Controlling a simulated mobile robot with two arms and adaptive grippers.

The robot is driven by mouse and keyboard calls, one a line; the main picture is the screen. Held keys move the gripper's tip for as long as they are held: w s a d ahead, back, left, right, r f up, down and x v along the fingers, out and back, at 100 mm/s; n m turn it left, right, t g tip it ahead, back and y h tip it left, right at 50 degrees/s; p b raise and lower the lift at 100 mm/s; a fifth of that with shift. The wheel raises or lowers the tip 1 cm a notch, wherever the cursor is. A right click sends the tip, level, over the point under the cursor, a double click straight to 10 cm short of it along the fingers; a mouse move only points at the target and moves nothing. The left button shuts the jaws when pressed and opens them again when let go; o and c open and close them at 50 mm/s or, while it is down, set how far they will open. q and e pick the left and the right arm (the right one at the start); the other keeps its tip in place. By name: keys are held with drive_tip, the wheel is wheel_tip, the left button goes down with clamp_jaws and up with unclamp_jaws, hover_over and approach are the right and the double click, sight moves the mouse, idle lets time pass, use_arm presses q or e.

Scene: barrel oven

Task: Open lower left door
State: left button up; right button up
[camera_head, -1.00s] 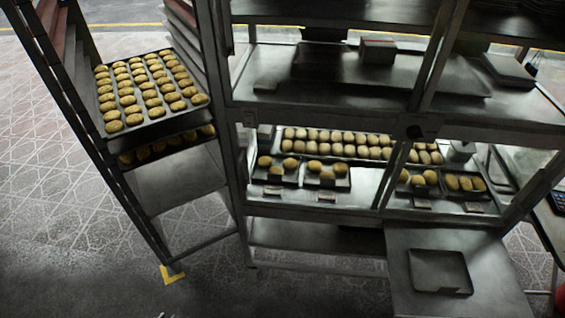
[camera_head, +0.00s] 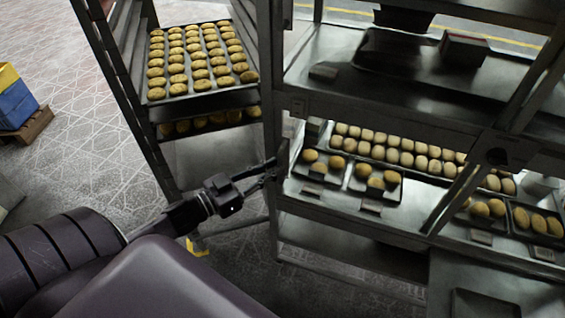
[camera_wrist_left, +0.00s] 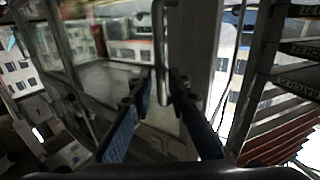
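The lower left compartment of the cabinet (camera_head: 355,222) holds trays of buns, seen through its front. My left gripper (camera_head: 272,172) is at that compartment's left edge in the head view. In the left wrist view, a vertical metal handle (camera_wrist_left: 160,50) on the glass door (camera_wrist_left: 110,78) runs down between the two blue-padded fingers. My left gripper (camera_wrist_left: 158,88) is open there, with its fingers on either side of the handle's lower part. I cannot tell whether either finger touches it. My right gripper is not in view.
A rack with a tray of buns (camera_head: 197,62) stands left of the cabinet, close to my left arm. Blue and yellow crates (camera_head: 14,100) sit on a pallet at far left. An empty tray (camera_head: 485,303) lies at lower right. Open floor lies to the left.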

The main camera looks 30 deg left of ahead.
sight(280, 181)
use_arm(q)
drive_tip(key=shift+x, duration=1.55)
clamp_jaws()
